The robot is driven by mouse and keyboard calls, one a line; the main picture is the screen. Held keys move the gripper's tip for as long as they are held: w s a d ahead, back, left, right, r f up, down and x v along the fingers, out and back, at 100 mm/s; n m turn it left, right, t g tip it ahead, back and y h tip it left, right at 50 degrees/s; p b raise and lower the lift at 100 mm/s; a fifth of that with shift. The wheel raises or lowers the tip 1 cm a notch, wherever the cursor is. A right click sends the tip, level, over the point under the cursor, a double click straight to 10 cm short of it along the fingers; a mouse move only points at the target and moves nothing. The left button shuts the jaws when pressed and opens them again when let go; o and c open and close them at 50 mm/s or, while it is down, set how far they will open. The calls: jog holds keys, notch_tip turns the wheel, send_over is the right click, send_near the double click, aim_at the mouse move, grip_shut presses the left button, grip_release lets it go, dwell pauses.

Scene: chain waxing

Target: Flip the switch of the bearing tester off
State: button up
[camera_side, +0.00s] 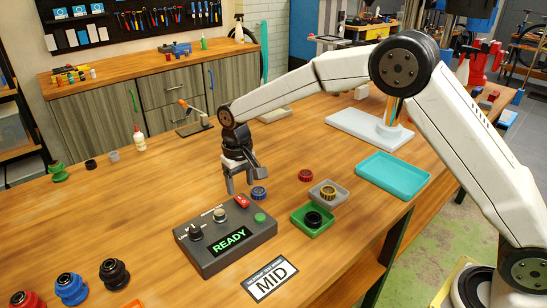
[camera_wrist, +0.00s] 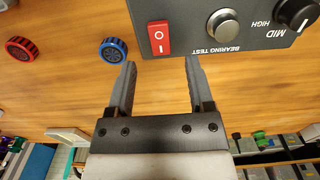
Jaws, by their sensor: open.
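The bearing tester (camera_side: 240,248) is a dark grey box on the wooden bench, with knobs, a green button and a display lit green with READY. Its red rocker switch (camera_side: 242,202) is at the box's far edge. In the wrist view the switch (camera_wrist: 158,37) bears white I and O marks; I cannot tell which side is pressed. My gripper (camera_wrist: 161,63) is open and empty, its fingertips just short of the switch's edge, the switch lying between their lines. In the side view my gripper (camera_side: 243,186) hangs pointing down behind the tester.
A blue bearing (camera_side: 259,193) lies close to my gripper, and a red bearing (camera_side: 305,175) farther right. A grey tray (camera_side: 342,196) and a green tray (camera_side: 302,226) each hold a bearing. A MID card (camera_side: 270,278) lies in front.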

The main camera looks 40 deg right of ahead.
aim_at(242, 200)
jog(key=shift+f, duration=2.1)
